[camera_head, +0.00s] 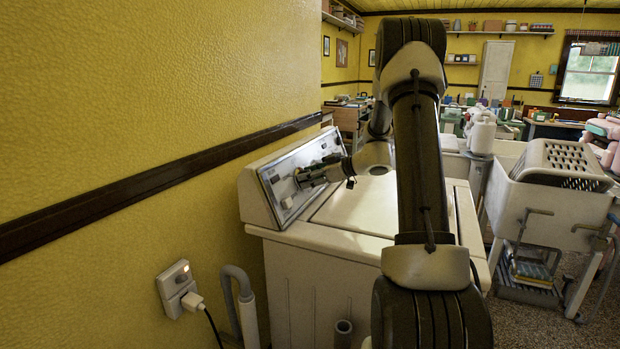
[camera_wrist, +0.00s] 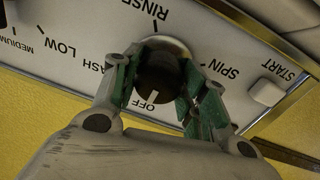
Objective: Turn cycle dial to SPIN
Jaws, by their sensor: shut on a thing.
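The cycle dial (camera_wrist: 160,75) is a dark round knob on a pale ring, in the middle of the wrist view. My gripper (camera_wrist: 157,84) has its green-padded fingers closed on both sides of the knob. The panel label SPIN (camera_wrist: 223,69) is to the right of the dial, RINSE above it and OFF below it. A short white mark shows by OFF at the knob's lower edge; I cannot tell whether it is the pointer. In the head view, my gripper (camera_head: 308,178) reaches the control panel (camera_head: 271,183) of the white washer (camera_head: 318,285); the dial is mostly hidden there.
A white START button (camera_wrist: 267,92) is at the right in the wrist view. In the head view, a yellow wall stands close on the left, with a plugged outlet (camera_head: 175,283). A white tub with a basket (camera_head: 562,163) stands at the right.

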